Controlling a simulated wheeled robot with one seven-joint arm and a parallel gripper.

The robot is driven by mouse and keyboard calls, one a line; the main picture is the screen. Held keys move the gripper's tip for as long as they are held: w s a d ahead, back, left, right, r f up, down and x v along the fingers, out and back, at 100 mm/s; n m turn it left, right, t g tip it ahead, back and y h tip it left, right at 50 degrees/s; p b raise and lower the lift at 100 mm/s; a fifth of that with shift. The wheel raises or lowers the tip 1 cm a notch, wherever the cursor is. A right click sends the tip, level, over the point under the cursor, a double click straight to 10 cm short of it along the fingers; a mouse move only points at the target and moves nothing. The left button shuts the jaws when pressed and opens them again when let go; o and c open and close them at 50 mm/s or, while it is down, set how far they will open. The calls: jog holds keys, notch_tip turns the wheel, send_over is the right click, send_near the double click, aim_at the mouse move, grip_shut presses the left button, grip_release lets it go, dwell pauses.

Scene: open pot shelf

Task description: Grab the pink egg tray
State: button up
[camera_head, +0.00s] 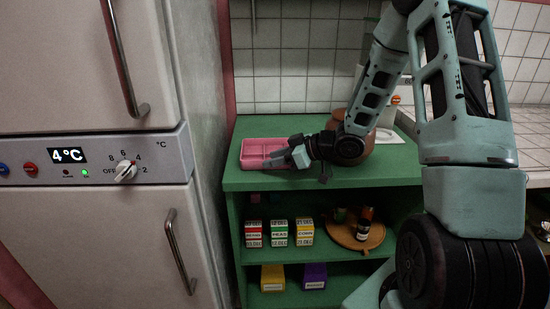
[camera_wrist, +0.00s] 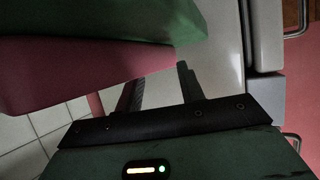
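The pink egg tray (camera_head: 262,147) lies on the green top of the shelf, near its left end. My gripper (camera_head: 280,159) reaches in from the right, low over the tray's right front part, and hides some of it. In the wrist view the tray (camera_wrist: 75,72) is a broad pink side at the upper left. My gripper's two dark fingers (camera_wrist: 162,88) stand apart there. The tray's end appears close to the fingertips. I cannot tell whether the fingers touch it or whether its edge is between them.
A brown round pot (camera_head: 362,146) stands behind my wrist. The fridge (camera_head: 95,160) borders the shelf on the left; a tiled wall (camera_head: 290,60) is behind. Lower boards of the shelf hold small labelled boxes (camera_head: 279,233) and a round wooden tray (camera_head: 338,231). The front left top is clear.

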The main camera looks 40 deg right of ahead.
jog(key=shift+x, duration=0.85)
grip_shut()
